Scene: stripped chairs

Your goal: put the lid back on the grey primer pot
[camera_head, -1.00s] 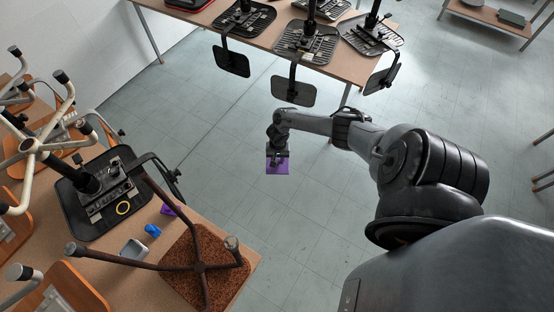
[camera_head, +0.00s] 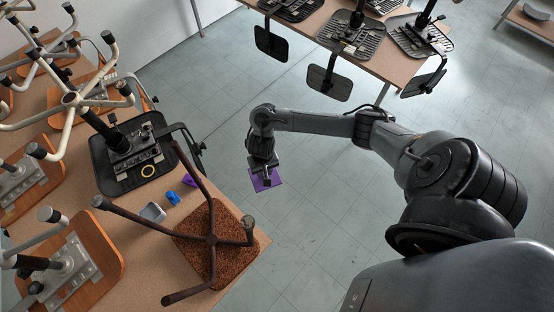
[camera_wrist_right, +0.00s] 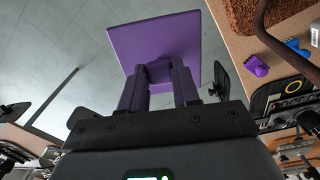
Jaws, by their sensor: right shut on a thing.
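The grey pot (camera_head: 153,212) is small and square-looking and stands on the left table, beside an upturned brown chair. Its edge also shows at the right border of the right wrist view (camera_wrist_right: 315,37). My right gripper (camera_head: 264,171) is shut on a flat purple square plate (camera_head: 267,181), which looks like a lid. It holds the plate over the floor, off the table's right edge and apart from the pot. In the right wrist view the plate (camera_wrist_right: 155,40) sits across the fingertips (camera_wrist_right: 163,72). My left gripper is not in view.
A blue object (camera_head: 172,197) and a small purple object (camera_head: 189,180) lie near the pot. The brown chair's legs (camera_head: 150,222) and cork seat (camera_head: 205,260) crowd the pot. A black chair seat (camera_head: 115,178) with a yellow ring (camera_head: 148,171) lies behind. Floor (camera_head: 320,215) is open.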

